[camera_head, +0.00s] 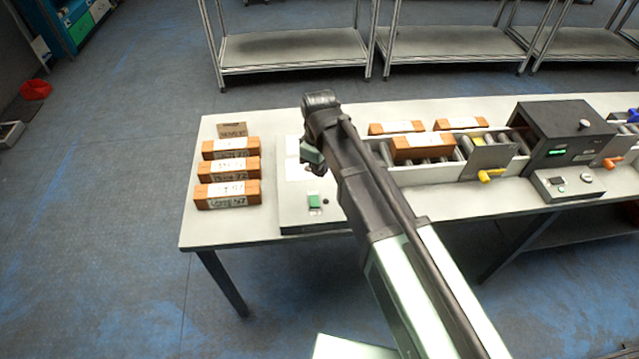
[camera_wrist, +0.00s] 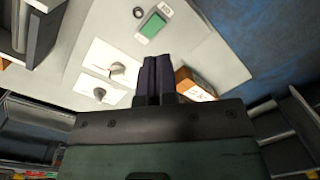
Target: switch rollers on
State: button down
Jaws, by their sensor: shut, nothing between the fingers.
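My gripper (camera_wrist: 153,62) is shut and empty, its dark fingers over the white control panel (camera_head: 290,205). In the head view my arm hides much of the panel and the fingertips. The panel carries a green switch (camera_head: 314,201), which also shows in the wrist view (camera_wrist: 152,25) beyond the fingertips. Two dark knobs, one upper (camera_wrist: 117,68) and one lower (camera_wrist: 99,93), sit on white plates left of the fingers. I cannot read any labels. The rollers (camera_head: 460,152) lie in a conveyor right of my arm, with an orange box (camera_head: 422,148) on them.
Several orange boxes (camera_head: 228,194) stand at the table's left. Two more boxes (camera_head: 396,127) lie behind the conveyor's front wall. A dark scanner housing (camera_head: 565,135) and a yellow handle (camera_head: 490,175) are at the right. The table's front left corner (camera_head: 205,235) is clear.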

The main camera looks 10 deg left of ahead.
aim_at(315, 205)
jog(key=n, duration=0.2)
jog(key=w+a+n, duration=0.1)
jog(key=n, duration=0.2)
jog(key=w+a+n, duration=0.1)
jog(key=n, duration=0.1)
jog(key=shift+a+r+n+g, duration=0.1)
jog(key=shift+a+n+g, duration=0.05)
jog(key=shift+n+g, duration=0.2)
jog(key=shift+b, duration=0.3)
jog(key=f+b, duration=0.4)
jog(key=s+f+b, duration=0.1)
jog(key=f+b, duration=0.4)
jog(key=s+f+b, duration=0.1)
jog(key=f+b, duration=0.4)
jog(key=shift+d, duration=0.35)
jog(key=shift+r, duration=0.1)
